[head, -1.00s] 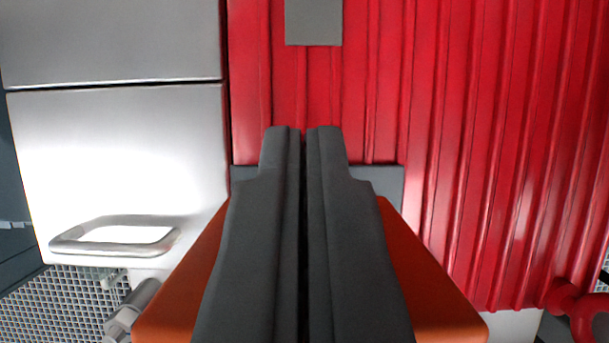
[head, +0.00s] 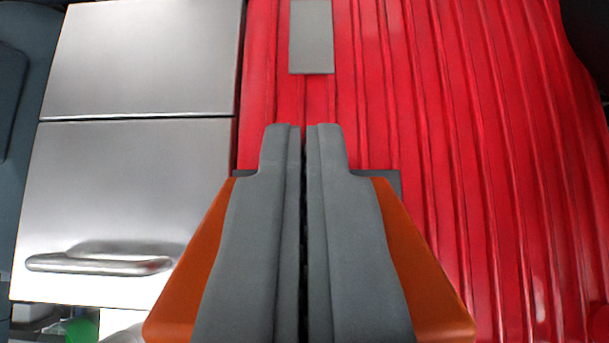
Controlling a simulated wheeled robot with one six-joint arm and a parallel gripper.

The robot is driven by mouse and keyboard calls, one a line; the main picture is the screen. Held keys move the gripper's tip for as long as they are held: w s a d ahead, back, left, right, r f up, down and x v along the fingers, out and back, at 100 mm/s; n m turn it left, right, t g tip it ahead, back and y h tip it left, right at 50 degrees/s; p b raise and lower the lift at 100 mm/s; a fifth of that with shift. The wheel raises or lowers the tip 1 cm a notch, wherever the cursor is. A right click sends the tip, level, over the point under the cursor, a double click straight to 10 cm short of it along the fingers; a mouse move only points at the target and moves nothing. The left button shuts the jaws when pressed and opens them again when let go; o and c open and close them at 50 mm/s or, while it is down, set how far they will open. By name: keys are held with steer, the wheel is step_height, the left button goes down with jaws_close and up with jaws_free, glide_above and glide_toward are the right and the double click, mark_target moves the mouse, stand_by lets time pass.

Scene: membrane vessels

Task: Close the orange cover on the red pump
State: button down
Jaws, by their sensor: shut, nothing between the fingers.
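The red pump (head: 440,130) has a ribbed red housing that fills the middle and right of the head view. The orange cover (head: 428,275) shows on both sides of my gripper, widening toward the bottom of the picture. It meets a dark grey strip (head: 392,183) on the housing and stands away from it. My gripper (head: 304,128) is shut and empty, its fingertips in front of the red ribs just above the strip. My fingers hide the middle of the cover. I cannot tell whether they touch it.
A grey plate (head: 312,38) sits on the housing above my fingertips. A metal cabinet (head: 140,70) with a bar handle (head: 100,264) stands to the left. A green object (head: 82,328) shows at the lower left.

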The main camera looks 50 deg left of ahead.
steer(key=shift+s+d+f, duration=0.25)
steer(key=shift+s+d, duration=0.25)
steer(key=shift+d, duration=0.1)
steer(key=shift+s+d+f, duration=0.25)
steer(key=shift+s+d, duration=0.25)
steer(key=shift+d, duration=0.05)
steer(key=shift+s+d+f, duration=0.55)
steer(key=shift+s+f, duration=0.05)
steer(key=shift+f, duration=0.3)
steer(key=shift+s+d+f, duration=0.55)
steer(key=shift+d+f, duration=0.05)
steer(key=shift+f, duration=0.35)
steer(key=shift+s+d+f, duration=0.55)
steer(key=shift+s+f, duration=0.05)
steer(key=shift+f, duration=0.3)
steer(key=shift+d, duration=0.35)
steer(key=shift+r, duration=0.1)
steer(key=shift+a+r, duration=0.1)
steer(key=shift+r, duration=0.35)
steer(key=s+d, duration=0.6)
steer(key=d, duration=0.1)
steer(key=shift+s+d+r, duration=0.15)
steer(key=shift+s+r, duration=0.05)
steer(key=shift+r, duration=0.1)
